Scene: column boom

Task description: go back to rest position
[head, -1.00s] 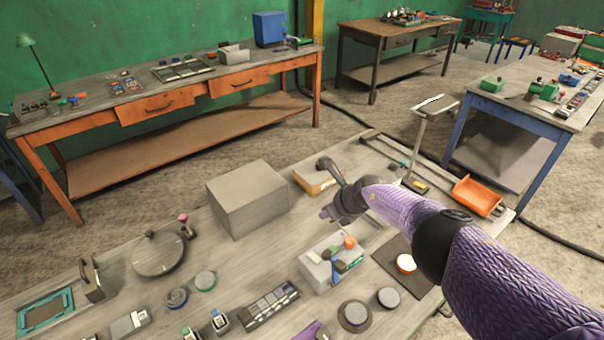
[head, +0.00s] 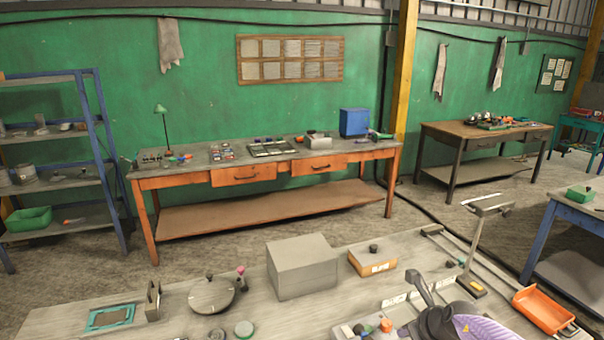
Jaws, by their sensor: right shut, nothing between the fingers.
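My right gripper (head: 408,328) is dark and sits at the bottom edge of the head view, right of centre, at the end of my purple arm. It is shut and empty, above the near workbench (head: 70,320). It partly hides the white labelled panel and the small coloured parts behind and beside it. My left gripper is not in the head view.
On the near bench stand a grey box (head: 302,266), an orange box with a black knob (head: 372,260), a round dial (head: 212,294) and an orange tray (head: 543,310). A lamp-like stand (head: 478,235) rises at the right. Open floor lies behind the bench.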

